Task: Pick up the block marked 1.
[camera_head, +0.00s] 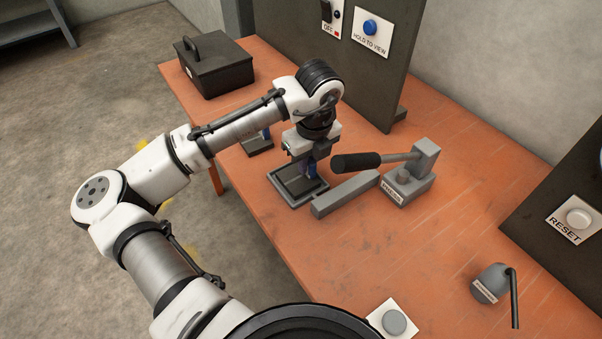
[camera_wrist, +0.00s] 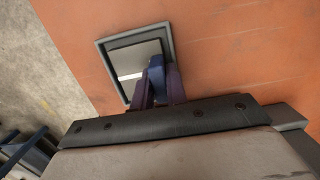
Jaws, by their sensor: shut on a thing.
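My gripper (camera_head: 311,172) points down over a grey-rimmed tray (camera_head: 322,199) with a dark inside. Its fingers are shut on a small blue block (camera_head: 313,169). In the wrist view the blue block (camera_wrist: 157,72) shows between the two purplish fingers of my gripper (camera_wrist: 158,82), over the right part of the tray (camera_wrist: 103,45). The fingers hide much of the block, and no number can be read on it. I cannot tell whether the block touches the tray.
A grey bar (camera_head: 345,194) and a press with a black-handled lever (camera_head: 402,190) stand right of the tray. A black lidded box (camera_head: 216,70) stands at the back left. A dark upright panel (camera_head: 385,85) stands behind.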

